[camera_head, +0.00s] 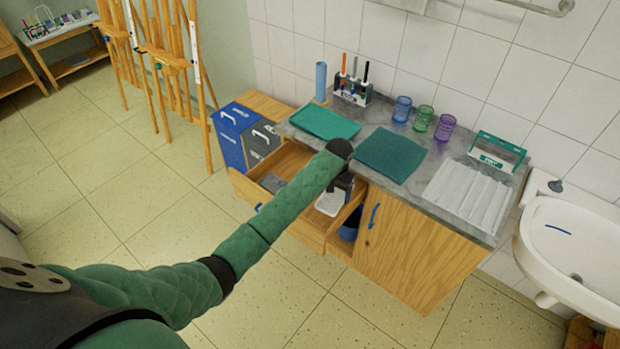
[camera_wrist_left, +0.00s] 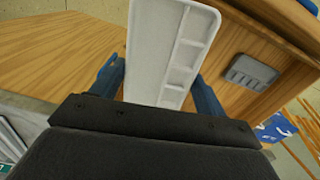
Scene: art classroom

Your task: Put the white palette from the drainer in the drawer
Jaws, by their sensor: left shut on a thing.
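The white palette (camera_head: 329,204) is held in my left gripper (camera_head: 343,187), over the right part of the open wooden drawer (camera_head: 308,228) in the head view. In the left wrist view the palette (camera_wrist_left: 160,50), with small compartments along one side, stands out from between the blue fingers (camera_wrist_left: 155,82). How far it is above the drawer floor is hard to tell. A grey palette (camera_head: 272,183) lies in the left part of the drawer; it also shows in the left wrist view (camera_wrist_left: 250,70). The white ribbed drainer (camera_head: 462,196) on the counter looks empty. My right gripper is out of view.
The grey counter (camera_head: 432,198) carries a green tray (camera_head: 325,122), a dark green cloth (camera_head: 390,155), several cups (camera_head: 423,118) and a pen rack (camera_head: 351,88). Blue and grey bins (camera_head: 233,130) stand left of the drawer. A blue object (camera_head: 351,225) shows beside its front. A sink (camera_head: 570,240) is at right.

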